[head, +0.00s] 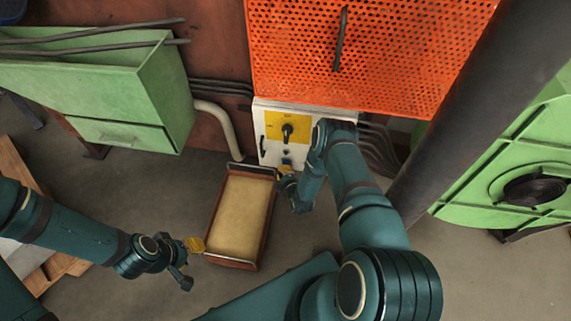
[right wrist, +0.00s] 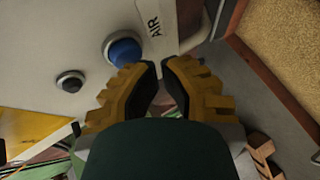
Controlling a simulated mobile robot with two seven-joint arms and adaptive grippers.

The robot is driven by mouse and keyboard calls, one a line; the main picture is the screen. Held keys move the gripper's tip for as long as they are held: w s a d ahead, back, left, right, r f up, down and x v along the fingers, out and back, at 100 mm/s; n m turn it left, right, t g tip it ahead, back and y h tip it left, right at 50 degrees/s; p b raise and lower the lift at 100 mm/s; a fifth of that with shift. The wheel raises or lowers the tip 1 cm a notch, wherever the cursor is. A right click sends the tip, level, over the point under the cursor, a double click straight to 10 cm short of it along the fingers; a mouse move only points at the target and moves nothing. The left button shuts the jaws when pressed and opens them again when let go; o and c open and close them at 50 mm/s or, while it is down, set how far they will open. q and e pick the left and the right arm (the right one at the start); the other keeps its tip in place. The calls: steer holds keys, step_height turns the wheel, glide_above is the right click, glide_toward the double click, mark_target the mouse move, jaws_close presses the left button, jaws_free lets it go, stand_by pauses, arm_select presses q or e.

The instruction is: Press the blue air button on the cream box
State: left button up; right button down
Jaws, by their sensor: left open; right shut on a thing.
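The cream box (head: 272,112) stands below the orange perforated panel and carries a yellow plate with a black rotary knob. My left gripper (head: 188,263) is open, low at the left, away from the box.
A smaller dark button (right wrist: 70,81) sits beside the blue one. A wooden tray with a tan bed (head: 212,240) stands on the floor below the box. Green cabinets (head: 110,85) stand at left and right. A dark column (head: 470,95) rises at right.

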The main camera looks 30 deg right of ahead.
steer(key=shift+w+d, duration=0.25)
steer(key=shift+w, duration=0.1)
stand_by(1.1)
steer(key=shift+s+a+p, duration=0.35)
steer(key=shift+s+a, duration=0.15)
steer(key=shift+s, duration=0.15)
steer(key=shift+s+a+p, duration=0.5)
steer(key=shift+s+a, duration=0.25)
steer(key=shift+s, duration=0.25)
steer(key=shift+s+a+p, duration=0.45)
steer(key=shift+s+a, duration=0.3)
steer(key=shift+s, duration=0.25)
